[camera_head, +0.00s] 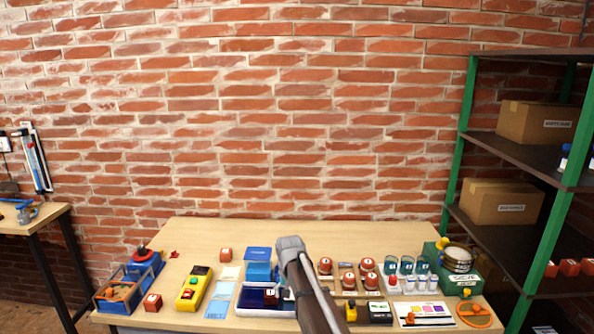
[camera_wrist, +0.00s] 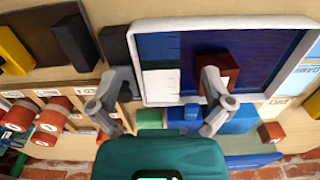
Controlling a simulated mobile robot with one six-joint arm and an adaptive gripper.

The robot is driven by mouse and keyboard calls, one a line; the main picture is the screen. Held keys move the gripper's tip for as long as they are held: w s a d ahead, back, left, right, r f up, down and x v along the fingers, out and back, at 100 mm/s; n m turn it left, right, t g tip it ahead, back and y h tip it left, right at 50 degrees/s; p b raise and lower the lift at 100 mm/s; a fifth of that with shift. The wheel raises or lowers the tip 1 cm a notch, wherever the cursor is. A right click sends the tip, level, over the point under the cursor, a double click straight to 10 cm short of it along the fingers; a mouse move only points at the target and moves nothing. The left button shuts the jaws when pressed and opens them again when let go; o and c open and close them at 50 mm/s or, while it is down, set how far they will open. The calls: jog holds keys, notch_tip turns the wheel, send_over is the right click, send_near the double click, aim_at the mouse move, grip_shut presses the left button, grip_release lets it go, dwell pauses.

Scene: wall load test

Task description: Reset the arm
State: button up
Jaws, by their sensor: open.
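My gripper (camera_wrist: 162,88) shows in the wrist view with its two grey fingers spread wide apart and nothing between them. It is over the near side of a white-rimmed tray (camera_wrist: 240,22) with a dark blue inside. A dark red block (camera_wrist: 218,64) lies in the tray, partly behind the right finger. In the head view my arm reaches over the table and hides the gripper and part of the tray (camera_head: 240,312). The red block (camera_head: 270,293) shows just left of my arm there.
The wooden table (camera_head: 190,232) stands against a brick wall. Red-topped items (camera_head: 347,281), blue cups (camera_head: 407,264) and a green device (camera_head: 460,280) stand to the right. A yellow control box (camera_head: 194,288) and blue bin (camera_head: 118,290) stand left. A green-posted shelf (camera_head: 457,150) rises at right.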

jog(key=s+d+r+p, duration=0.2)
jog(key=s+d, duration=1.7)
jog(key=s, duration=0.5)
jog(key=shift+d+r+n, duration=0.25)
jog(key=shift+r+n, duration=0.05)
